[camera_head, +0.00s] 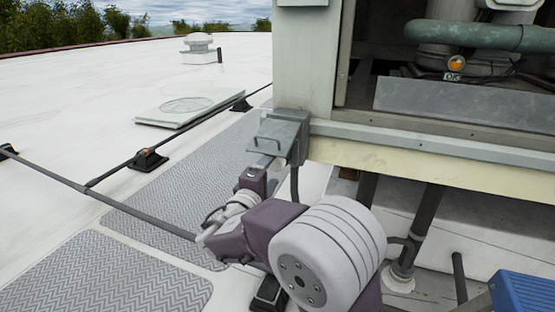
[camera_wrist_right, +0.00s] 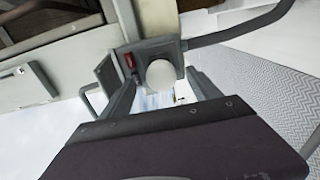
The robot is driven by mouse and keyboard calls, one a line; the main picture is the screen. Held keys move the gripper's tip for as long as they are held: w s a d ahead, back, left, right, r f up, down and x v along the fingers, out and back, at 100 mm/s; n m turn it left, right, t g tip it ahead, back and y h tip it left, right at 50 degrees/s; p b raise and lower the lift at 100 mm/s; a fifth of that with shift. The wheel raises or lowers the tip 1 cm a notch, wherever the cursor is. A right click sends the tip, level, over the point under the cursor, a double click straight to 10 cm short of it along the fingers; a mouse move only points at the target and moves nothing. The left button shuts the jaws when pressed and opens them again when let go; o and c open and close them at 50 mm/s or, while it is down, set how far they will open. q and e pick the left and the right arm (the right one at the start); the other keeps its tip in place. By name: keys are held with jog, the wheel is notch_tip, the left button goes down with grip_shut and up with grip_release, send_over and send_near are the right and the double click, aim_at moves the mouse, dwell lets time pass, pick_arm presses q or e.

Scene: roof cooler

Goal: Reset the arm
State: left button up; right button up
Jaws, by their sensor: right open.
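My right arm reaches up from the bottom of the head view, its gripper (camera_head: 264,165) just below a small grey box on the corner post of the cooler. In the right wrist view the gripper's two fingers (camera_wrist_right: 162,92) stand apart, with nothing held between them. Beyond them is the grey box (camera_wrist_right: 152,52), with a white round knob (camera_wrist_right: 160,73) and a small red part (camera_wrist_right: 130,61). Whether the fingertips touch the box cannot be told. My left gripper is not in view.
The cooler's pale housing (camera_head: 306,60) and lower ledge (camera_head: 430,165) stand close on the right, with pipes below. Dark rails (camera_head: 130,210) on black feet cross the roof at left. Grey walkway mats (camera_head: 105,280) lie flat. A blue object (camera_head: 525,292) is at lower right.

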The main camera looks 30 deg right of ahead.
jog(key=shift+s+a, duration=0.45)
jog(key=shift+a, duration=0.05)
jog(key=shift+f, duration=0.1)
jog(key=s+d+f+m+g+y+p, duration=0.1)
jog(key=s+f+g+y+p, duration=0.15)
jog(key=s+f+g, duration=0.45)
jog(key=s+d+f+m+g+y+p, duration=0.1)
jog(key=s+d+f+m+g+y, duration=0.15)
jog(key=s+f, duration=0.45)
jog(key=s+a+f+m+g+y+p, duration=0.1)
jog(key=s+a+f+m+y+p, duration=0.1)
jog(key=s+a+f+y, duration=0.3)
jog(key=s+a+f+m+y+p, duration=0.1)
jog(key=a+f+m+y, duration=0.15)
jog(key=a, duration=0.45)
notch_tip(320, 180, up, 38)
jog(key=a+y+p, duration=0.1)
jog(key=p, duration=3.7)
